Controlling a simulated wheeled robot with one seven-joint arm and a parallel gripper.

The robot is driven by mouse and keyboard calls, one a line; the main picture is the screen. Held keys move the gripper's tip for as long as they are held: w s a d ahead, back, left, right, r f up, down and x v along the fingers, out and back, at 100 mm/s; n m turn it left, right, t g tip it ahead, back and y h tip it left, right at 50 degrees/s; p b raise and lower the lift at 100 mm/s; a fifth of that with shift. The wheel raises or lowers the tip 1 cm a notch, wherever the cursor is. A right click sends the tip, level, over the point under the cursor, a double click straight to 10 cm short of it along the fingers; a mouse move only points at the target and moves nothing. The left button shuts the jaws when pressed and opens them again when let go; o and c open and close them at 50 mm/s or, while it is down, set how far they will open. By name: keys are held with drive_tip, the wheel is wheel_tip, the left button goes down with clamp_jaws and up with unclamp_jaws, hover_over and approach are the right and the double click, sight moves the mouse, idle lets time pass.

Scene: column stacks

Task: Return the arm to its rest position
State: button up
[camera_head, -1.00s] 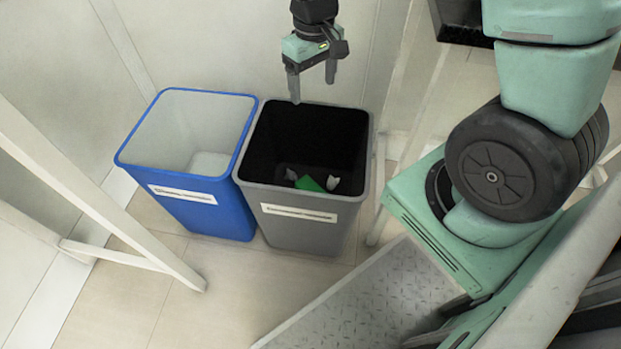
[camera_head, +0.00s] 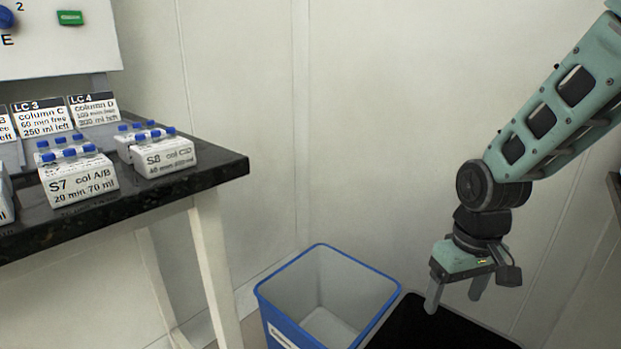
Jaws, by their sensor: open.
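My gripper (camera_head: 454,300) hangs pointing down at the lower right. Its two grey fingers are apart with nothing between them. It is above the black inside of a bin (camera_head: 440,325), which is cut off by the bottom edge of the view. My arm (camera_head: 555,105) reaches down to it from the upper right, bent at the wrist. The bin's contents are not visible now.
A blue-rimmed bin (camera_head: 262,299) stands just left of the dark one. A black-topped bench (camera_head: 225,172) at left holds labelled white racks of blue-capped vials (camera_head: 165,157) and sign cards (camera_head: 94,108). The pale wall (camera_head: 390,110) behind is bare.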

drive_tip(key=s+a+r+n+p, duration=0.1)
drive_tip(key=s+a+r+n, duration=0.2)
drive_tip(key=s+a, duration=0.5)
drive_tip(key=s+a+r+n, duration=0.25)
drive_tip(key=s+a, duration=0.25)
drive_tip(key=s, duration=0.5)
wheel_tip(320, 180, up, 31)
drive_tip(key=p, duration=3)
drive_tip(key=shift+w, duration=0.3)
